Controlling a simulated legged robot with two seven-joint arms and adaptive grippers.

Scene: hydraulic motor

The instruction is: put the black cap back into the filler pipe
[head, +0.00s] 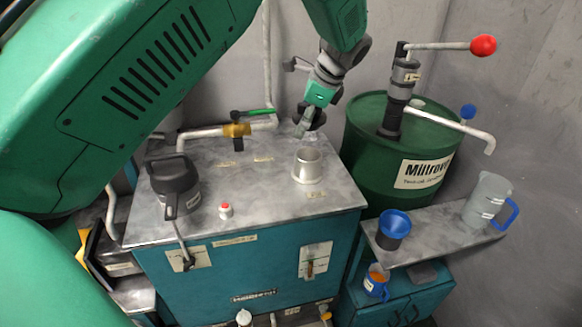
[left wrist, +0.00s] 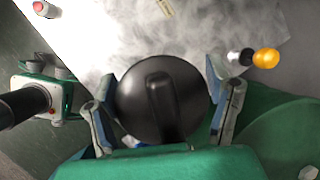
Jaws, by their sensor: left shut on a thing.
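The black cap (left wrist: 160,100), round with a raised bar across its top, sits between the two fingers of my left gripper (left wrist: 161,90) in the left wrist view. In the head view my left gripper (head: 308,122) is above the back of the grey tank top. It is shut on the cap, which is mostly hidden there by the gripper. The silver filler pipe (head: 307,166) stands upright on the tank top, below and in front of the gripper, apart from it. Its mouth looks uncovered. My right gripper is not in view.
On the teal tank's top (head: 265,185) are a black motor-like unit (head: 176,184), a red button (head: 226,209) and a green-handled valve (head: 252,113). A green drum (head: 372,150) with a hand pump stands close at right.

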